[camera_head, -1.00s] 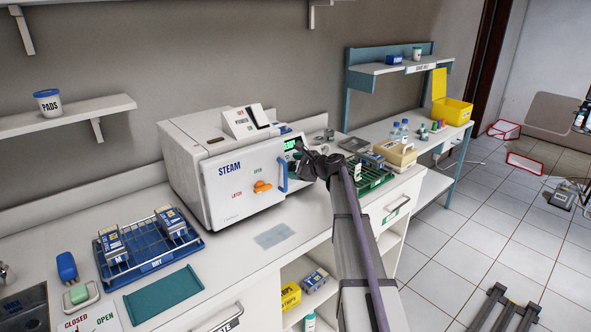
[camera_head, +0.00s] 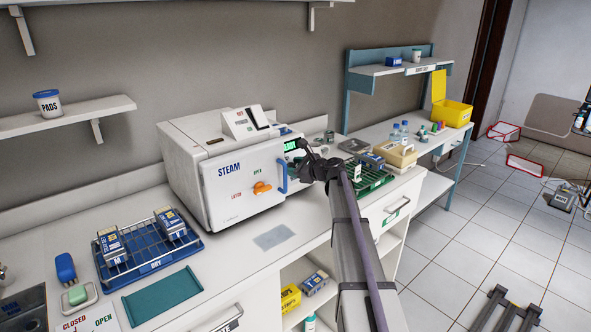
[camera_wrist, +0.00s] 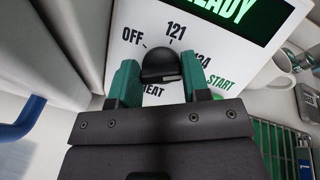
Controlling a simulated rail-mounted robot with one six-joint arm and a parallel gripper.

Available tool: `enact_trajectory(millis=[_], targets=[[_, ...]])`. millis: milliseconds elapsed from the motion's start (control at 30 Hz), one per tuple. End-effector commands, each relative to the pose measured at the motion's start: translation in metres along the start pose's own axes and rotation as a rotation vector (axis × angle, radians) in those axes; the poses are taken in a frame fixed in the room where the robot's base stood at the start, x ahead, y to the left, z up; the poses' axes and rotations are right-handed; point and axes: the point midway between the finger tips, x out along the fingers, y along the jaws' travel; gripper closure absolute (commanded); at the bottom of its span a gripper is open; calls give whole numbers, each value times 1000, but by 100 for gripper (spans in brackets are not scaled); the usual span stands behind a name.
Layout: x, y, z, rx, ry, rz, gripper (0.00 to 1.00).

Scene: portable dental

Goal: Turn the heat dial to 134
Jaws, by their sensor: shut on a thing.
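The heat dial (camera_wrist: 160,64) is a black knob on the white front panel of the steam sterilizer (camera_head: 235,185). In the wrist view the panel bears the marks OFF, 121 and a partly covered 134 around the dial, with HEAT below. My gripper (camera_wrist: 158,80) is shut on the dial, with one green finger on each side of it. The dial's pointer is not clear, so I cannot tell its setting. A lit green display (camera_wrist: 215,10) above reads READY, partly cut off. In the head view my gripper (camera_head: 308,160) is at the panel and hides the dial.
The blue door handle (camera_wrist: 20,125) stands left of my gripper. A green START label (camera_wrist: 221,82) is close on the right. A green wire basket (camera_head: 372,183) and a beige box (camera_head: 396,155) stand right of the sterilizer.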

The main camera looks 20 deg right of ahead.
Motion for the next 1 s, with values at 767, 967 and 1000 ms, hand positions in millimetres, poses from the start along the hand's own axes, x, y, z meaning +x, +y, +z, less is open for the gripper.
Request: enact_trajectory(millis=[767,967,1000], targets=[[-3,0,1,7,0,-2,32],[-42,0,4,7,1,-3,32],[-53,0,4,8,1,-5,32]])
